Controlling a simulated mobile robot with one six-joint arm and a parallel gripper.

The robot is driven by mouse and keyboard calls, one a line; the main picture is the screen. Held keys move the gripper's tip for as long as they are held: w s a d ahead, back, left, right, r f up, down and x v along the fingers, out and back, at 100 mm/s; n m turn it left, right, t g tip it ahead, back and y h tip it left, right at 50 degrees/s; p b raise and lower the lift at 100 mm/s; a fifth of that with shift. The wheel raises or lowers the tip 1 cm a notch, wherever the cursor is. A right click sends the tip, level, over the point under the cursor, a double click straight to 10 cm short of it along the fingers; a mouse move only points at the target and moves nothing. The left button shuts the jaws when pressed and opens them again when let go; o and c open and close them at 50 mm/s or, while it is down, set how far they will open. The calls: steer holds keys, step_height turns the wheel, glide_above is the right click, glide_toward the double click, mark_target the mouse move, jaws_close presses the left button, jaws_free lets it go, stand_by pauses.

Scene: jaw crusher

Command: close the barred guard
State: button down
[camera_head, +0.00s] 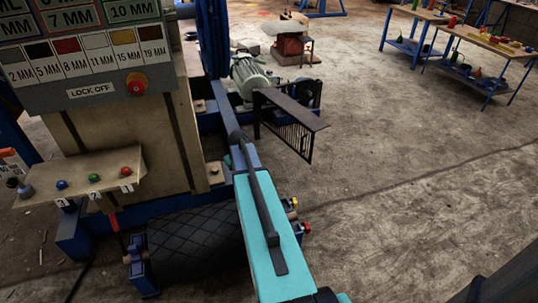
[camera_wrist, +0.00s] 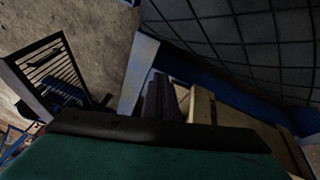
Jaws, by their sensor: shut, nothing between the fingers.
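The barred guard (camera_head: 286,133) is a dark panel with upright bars under a flat top edge. In the head view it stands out from the machine beside the motor, angled to the right. It also shows at the left of the wrist view (camera_wrist: 52,72), tilted. My teal arm reaches up the middle of the head view. The dark end of my arm, with my gripper (camera_head: 237,137), is left of the guard and nearer to me, apart from it in the picture. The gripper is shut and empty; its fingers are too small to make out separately.
A grey-green motor (camera_head: 250,76) sits behind the guard. The control panel (camera_head: 95,65) and push-button shelf (camera_head: 85,178) stand at left. Open concrete floor (camera_head: 400,150) is at right; tables (camera_head: 480,45) stand far off.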

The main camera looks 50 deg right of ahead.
steer(key=s+a+f+n+g+y, duration=0.1)
steer(key=s+a+f, duration=0.2)
steer(key=a, duration=0.9)
steer(key=s+a+f+n+g+y+b, duration=0.1)
steer(key=s+a+f, duration=0.15)
steer(key=a, duration=1.05)
steer(key=s+a+f+g+y, duration=0.15)
steer(key=a+f, duration=0.25)
steer(key=a, duration=0.8)
steer(key=s+a+f+g+b, duration=0.2)
steer(key=s+a+f+b, duration=0.1)
steer(key=s+f, duration=0.9)
steer(key=s+a+f+n+g+b, duration=0.1)
steer(key=s+f+b, duration=0.5)
steer(key=s+f, duration=0.6)
steer(key=shift+s+a+f+g, duration=0.35)
steer(key=shift+s+a+g, duration=0.3)
steer(key=shift+s+a, duration=0.45)
steer(key=shift+h, duration=0.25)
